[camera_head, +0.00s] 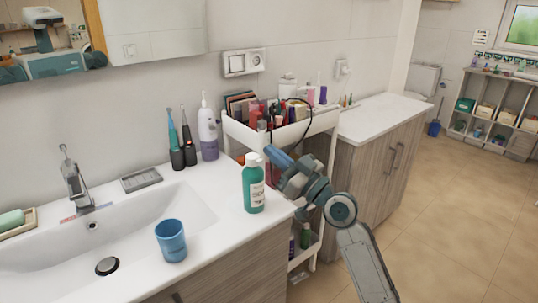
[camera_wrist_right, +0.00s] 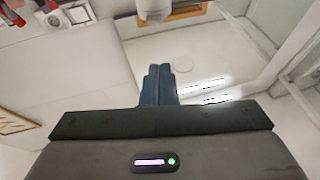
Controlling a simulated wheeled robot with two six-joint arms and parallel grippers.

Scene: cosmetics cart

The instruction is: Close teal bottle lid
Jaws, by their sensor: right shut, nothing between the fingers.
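The teal bottle (camera_head: 253,190) stands upright near the right end of the white washbasin counter. Its white lid (camera_head: 252,159) is on top; I cannot tell whether the lid is fully closed. My right gripper (camera_head: 270,152) comes from the right, with its blue fingers beside the lid. I cannot tell whether they touch it. The right wrist view shows the fingers (camera_wrist_right: 158,84) pressed together with nothing between them. A white rounded thing (camera_wrist_right: 154,9) is at the top of that view; I cannot tell what it is. My left gripper is not in view.
A white cart (camera_head: 290,133) full of cosmetics stands behind my right gripper. A blue cup (camera_head: 171,240) stands at the basin's front edge. Electric toothbrushes (camera_head: 188,140) and a white-and-purple bottle (camera_head: 208,130) stand by the wall.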

